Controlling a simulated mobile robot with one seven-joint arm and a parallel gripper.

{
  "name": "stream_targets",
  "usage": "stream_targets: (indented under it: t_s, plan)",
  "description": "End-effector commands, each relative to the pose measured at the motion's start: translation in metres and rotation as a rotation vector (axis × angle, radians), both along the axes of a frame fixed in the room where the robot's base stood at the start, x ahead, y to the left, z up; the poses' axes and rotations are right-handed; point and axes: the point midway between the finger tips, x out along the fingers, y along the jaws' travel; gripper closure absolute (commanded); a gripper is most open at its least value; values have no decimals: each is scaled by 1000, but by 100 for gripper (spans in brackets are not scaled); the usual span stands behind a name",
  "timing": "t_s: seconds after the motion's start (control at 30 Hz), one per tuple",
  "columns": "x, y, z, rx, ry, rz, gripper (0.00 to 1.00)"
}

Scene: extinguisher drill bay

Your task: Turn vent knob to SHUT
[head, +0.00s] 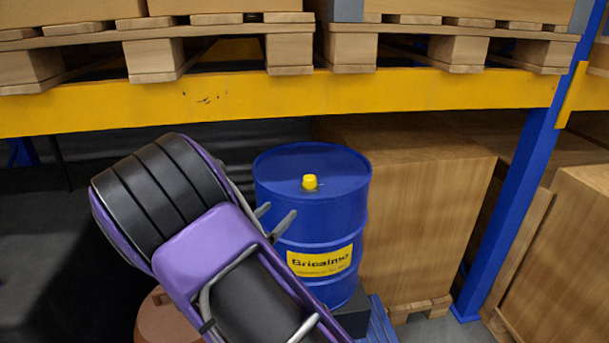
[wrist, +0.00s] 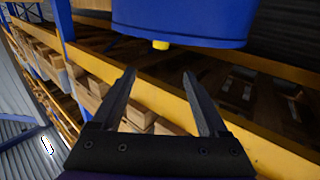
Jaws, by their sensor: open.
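A blue drum (head: 290,210) with a yellow "Bricalmo" label stands upright under the rack shelf in the head view. A small yellow knob (head: 310,182) sits on its top; no SHUT mark can be read. My gripper (head: 277,213) is open and empty, in front of the drum's left side and lower in the picture than the knob.
A yellow shelf beam (head: 290,105) with wooden pallets (head: 290,50) runs above and behind the drum. A large brown box (head: 425,220) stands right of the drum, with a blue rack post (head: 515,190) beyond it. A reddish-brown rounded object (head: 160,318) sits lower left.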

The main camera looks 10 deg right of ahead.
Motion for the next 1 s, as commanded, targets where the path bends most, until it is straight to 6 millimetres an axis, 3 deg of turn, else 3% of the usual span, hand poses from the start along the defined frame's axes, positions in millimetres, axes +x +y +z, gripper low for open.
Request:
stream_targets:
  t_s: [0.7,1.0]
  plan:
    - [115,-83,2,4,-6,0,23]
    - [137,-98,1,4,-4,3,23]
